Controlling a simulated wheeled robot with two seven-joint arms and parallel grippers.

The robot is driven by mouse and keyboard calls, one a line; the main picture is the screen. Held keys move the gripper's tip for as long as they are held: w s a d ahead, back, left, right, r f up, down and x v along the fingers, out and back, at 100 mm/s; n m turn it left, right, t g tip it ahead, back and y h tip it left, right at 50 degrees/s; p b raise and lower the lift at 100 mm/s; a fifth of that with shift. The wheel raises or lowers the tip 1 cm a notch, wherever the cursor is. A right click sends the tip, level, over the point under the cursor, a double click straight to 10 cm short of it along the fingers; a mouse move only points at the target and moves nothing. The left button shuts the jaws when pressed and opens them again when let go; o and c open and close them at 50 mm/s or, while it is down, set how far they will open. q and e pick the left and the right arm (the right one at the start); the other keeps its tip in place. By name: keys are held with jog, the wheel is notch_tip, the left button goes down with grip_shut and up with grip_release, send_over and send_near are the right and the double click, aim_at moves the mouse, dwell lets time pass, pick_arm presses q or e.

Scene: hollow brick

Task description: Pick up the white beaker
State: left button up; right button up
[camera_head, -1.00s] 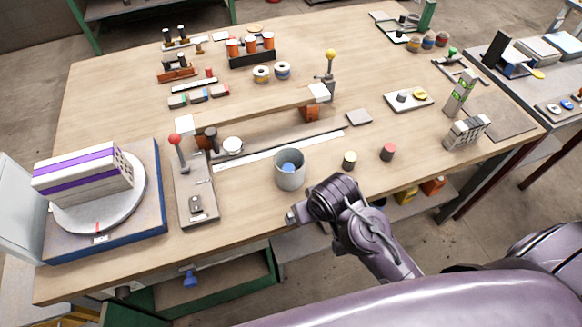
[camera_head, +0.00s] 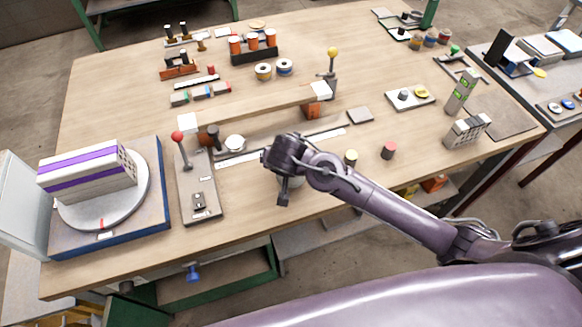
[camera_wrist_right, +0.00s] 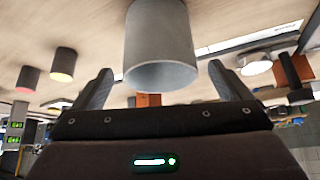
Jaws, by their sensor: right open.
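The beaker (camera_wrist_right: 160,45) is a plain light-grey cup. It stands on the wooden table near the front edge. In the head view my right gripper (camera_head: 284,190) and wrist cover most of it. In the wrist view, which looks upside down, the beaker is ahead of my right gripper (camera_wrist_right: 160,69). The two fingers are spread, one on each side of the beaker's rim, with a gap visible on both sides. Whether the fingers reach past the near wall is hard to tell. My left gripper is not in view.
A long wooden bar (camera_head: 262,108) lies behind.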

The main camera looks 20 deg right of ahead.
jog(key=p+x, duration=0.1)
jog(key=x, duration=0.3)
jog(key=shift+w+f, duration=0.2)
jog(key=shift+w, duration=0.05)
jog(key=c, duration=1.2)
jog(key=shift+r, duration=0.1)
jog(key=shift+c, duration=0.4)
jog(key=shift+r, duration=0.1)
